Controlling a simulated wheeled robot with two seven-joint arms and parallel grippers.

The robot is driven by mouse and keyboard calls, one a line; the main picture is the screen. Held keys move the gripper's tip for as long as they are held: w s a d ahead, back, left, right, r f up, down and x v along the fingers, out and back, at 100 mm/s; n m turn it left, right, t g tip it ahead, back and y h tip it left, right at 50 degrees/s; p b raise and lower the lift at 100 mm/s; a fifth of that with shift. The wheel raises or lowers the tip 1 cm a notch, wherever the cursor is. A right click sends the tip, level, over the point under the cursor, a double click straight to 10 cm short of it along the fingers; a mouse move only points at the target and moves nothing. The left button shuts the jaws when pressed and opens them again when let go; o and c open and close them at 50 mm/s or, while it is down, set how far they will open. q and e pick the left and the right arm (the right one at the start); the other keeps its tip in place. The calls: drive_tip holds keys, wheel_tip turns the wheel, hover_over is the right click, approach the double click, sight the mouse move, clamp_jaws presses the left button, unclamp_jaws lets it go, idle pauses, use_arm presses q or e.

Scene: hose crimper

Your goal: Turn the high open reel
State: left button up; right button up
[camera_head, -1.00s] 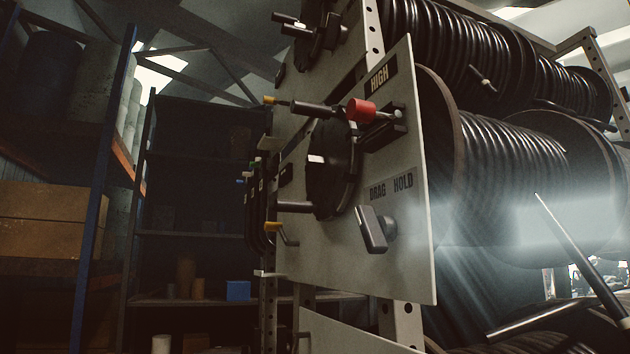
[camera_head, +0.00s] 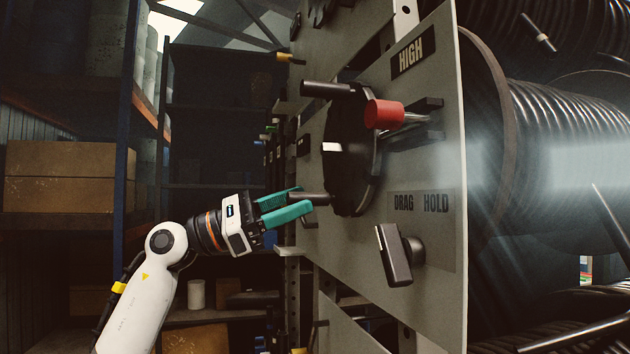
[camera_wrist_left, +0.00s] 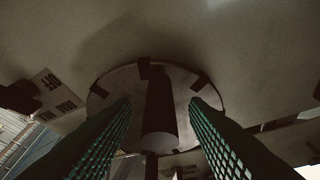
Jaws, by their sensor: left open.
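The high reel's turning wheel, a dark disc (camera_head: 352,165), stands on the grey panel below the HIGH label (camera_head: 413,56). A dark upper handle (camera_head: 328,90) and a lower handle (camera_head: 312,198) stick out from it to the left. My left gripper (camera_head: 300,202), with teal fingers, is open at the lower handle's outer end. In the left wrist view the handle (camera_wrist_left: 160,118) lies between the two spread fingers, with a gap on each side, and the disc (camera_wrist_left: 102,84) is behind it. The black hose reel (camera_head: 560,130) is right of the panel. My right gripper is not in view.
A red knob (camera_head: 384,114) sticks out beside the disc's upper right. A dark lever (camera_head: 393,255) stands below the DRAG HOLD label (camera_head: 422,204). Shelves with boxes (camera_head: 60,178) stand at the left. The space left of the panel is open.

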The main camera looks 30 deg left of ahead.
sight(320, 193)
use_arm(q)
drive_tip(key=shift+p+x, duration=0.6)
drive_tip(key=shift+x, duration=1.45)
drive_tip(key=shift+c, duration=0.5)
clamp_jaws()
